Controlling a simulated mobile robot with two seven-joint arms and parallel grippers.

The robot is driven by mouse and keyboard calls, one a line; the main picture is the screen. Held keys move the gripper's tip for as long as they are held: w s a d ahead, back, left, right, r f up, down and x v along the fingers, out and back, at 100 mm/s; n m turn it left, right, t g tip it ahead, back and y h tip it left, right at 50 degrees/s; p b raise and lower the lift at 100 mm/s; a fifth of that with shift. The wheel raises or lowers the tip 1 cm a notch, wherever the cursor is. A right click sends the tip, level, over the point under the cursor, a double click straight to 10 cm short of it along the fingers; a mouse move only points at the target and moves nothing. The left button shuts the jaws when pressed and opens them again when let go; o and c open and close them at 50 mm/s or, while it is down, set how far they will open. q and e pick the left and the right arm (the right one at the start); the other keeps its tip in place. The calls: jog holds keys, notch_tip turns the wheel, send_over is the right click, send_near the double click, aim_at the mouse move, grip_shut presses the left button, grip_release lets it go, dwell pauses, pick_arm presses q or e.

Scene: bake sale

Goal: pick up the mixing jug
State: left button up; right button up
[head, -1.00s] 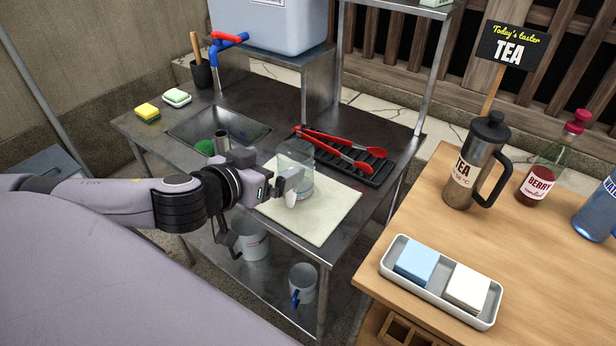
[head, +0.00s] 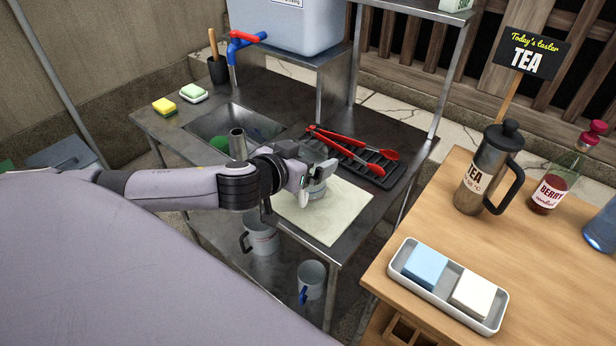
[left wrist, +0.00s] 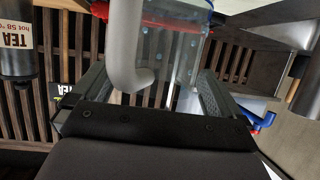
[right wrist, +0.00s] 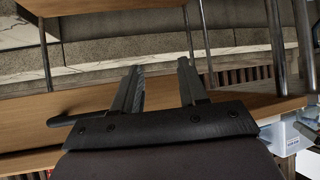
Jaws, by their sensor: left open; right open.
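The mixing jug, a clear vessel, stands on the pale mat (head: 335,222); its lower part (head: 317,191) shows beside my left gripper (head: 318,174), which covers much of it in the head view. In the left wrist view the jug's clear wall (left wrist: 190,45) and its thick grey handle (left wrist: 125,45) are close up. The handle is between the open fingers of my left gripper (left wrist: 152,80), with the clear body just beyond. I cannot tell whether a finger touches it. My right gripper (right wrist: 157,68) is open and empty, near wooden furniture.
Red tongs (head: 350,148) lie on a black rack (head: 370,170) behind the jug. The sink (head: 225,122) is to the left. The wooden table at right holds a tea press (head: 480,175) and a grey tray (head: 408,285) with two blocks.

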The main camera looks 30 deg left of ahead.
pick_arm(q)
jog(key=c, duration=1.3)
jog(key=shift+r, duration=0.1)
